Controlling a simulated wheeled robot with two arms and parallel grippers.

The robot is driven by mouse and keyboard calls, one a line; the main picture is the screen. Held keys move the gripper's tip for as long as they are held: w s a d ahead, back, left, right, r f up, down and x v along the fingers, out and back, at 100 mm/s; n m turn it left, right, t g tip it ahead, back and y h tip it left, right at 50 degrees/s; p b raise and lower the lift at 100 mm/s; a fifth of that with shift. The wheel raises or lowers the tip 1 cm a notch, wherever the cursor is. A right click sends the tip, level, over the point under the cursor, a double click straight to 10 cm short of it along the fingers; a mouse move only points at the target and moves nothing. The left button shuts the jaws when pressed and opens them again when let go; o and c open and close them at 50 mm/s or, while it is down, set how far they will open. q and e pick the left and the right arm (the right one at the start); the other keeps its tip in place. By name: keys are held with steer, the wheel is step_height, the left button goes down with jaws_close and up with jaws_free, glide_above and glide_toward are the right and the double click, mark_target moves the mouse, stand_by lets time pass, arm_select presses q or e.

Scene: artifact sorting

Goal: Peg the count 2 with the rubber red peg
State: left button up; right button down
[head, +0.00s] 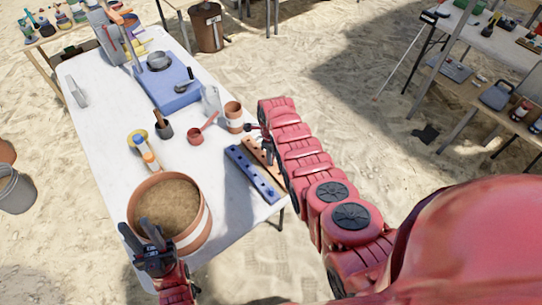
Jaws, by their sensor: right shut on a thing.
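A blue strip with a row of holes (252,174) lies near the right edge of the white table, with a wooden strip (264,156) beside it. My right gripper (252,128) is past the far end of these strips, close to a terracotta cup. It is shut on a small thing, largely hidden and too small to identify. I cannot make out the red peg for certain. My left gripper (137,229) is at the near left, in front of a big sand-filled pot, with its dark fingers apart and nothing between them.
The sand-filled pot (203,222) fills the table's near end. The terracotta cup (233,124), a red scoop (196,137), a dark cup with a brush (164,131) and a blue case (178,97) stand farther back. The table's left side is mostly bare.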

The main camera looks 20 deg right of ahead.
steer(key=shift+f+b, duration=0.75)
steer(key=shift+f, duration=0.15)
steer(key=c, duration=0.7)
jaws_free()
steer(key=shift+r, duration=0.15)
steer(key=shift+w+r, duration=0.15)
steer(key=shift+r, duration=0.3)
step_height(320, 180, up, 10)
steer(key=shift+f+b, duration=0.2)
steer(key=shift+b, duration=0.5)
step_height(320, 180, up, 7)
steer(key=p, duration=0.5)
steer(key=shift+f, duration=0.1)
